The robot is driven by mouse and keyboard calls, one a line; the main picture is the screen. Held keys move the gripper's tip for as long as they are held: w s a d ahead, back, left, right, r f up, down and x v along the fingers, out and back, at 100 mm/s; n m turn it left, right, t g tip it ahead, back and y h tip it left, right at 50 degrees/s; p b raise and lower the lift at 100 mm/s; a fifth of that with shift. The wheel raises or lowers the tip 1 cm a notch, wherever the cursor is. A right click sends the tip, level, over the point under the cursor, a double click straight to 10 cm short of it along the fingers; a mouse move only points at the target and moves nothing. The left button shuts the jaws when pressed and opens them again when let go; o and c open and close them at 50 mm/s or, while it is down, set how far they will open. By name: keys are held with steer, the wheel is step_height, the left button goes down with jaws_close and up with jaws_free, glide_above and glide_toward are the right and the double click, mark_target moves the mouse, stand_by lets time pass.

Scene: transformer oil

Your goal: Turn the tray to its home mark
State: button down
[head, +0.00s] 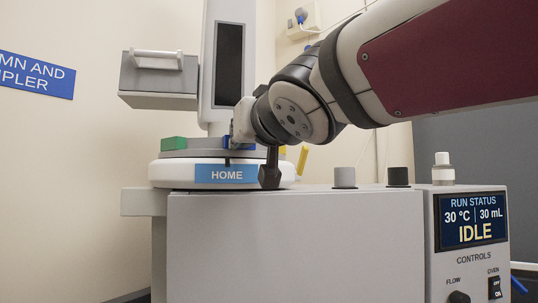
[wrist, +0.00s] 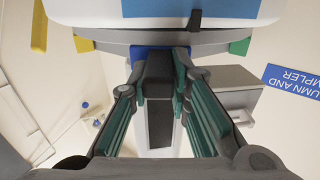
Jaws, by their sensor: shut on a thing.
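The round grey tray (head: 190,154) sits on a white base (head: 160,172) with a blue HOME label (head: 227,174). A small black pointer (wrist: 195,20) stands at the label. The tray carries a green block (head: 173,143), a blue block (wrist: 150,52) and a yellow piece (head: 303,160). My gripper (wrist: 160,82) is at the tray's front, its teal-padded fingers shut on a dark upright block (wrist: 158,68) in front of the blue block. In the wrist view, which is upside down, the blue block lies a little left of the pointer. My wrist hides part of the tray in the head view.
A tall white column (head: 206,85) with a grey box (head: 158,78) stands behind the tray. Bottles with grey (head: 344,177), black (head: 398,176) and white (head: 442,160) tops stand right of it. The control screen (head: 472,221) reads IDLE.

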steer(key=a+h+b, duration=0.1)
steer(key=b, duration=0.1)
steer(key=a+m+h+b, duration=0.1)
steer(key=b, duration=0.2)
steer(key=s+t+b, duration=0.1)
steer(key=b, duration=0.1)
steer(key=shift+s+a+f+m+h, duration=0.1)
steer(key=shift+a+f+m+h, duration=0.2)
steer(key=shift+a+f+h, duration=0.1)
steer(key=c, duration=1.5)
jaws_free()
steer(key=shift+s+r, duration=0.1)
steer(key=shift+s, duration=0.05)
steer(key=shift+r, duration=0.1)
steer(key=shift+s+d, duration=0.1)
steer(key=shift+s, duration=0.3)
glide_toward(227, 139)
steer(key=v, duration=0.5)
steer(key=shift+s+d, duration=0.15)
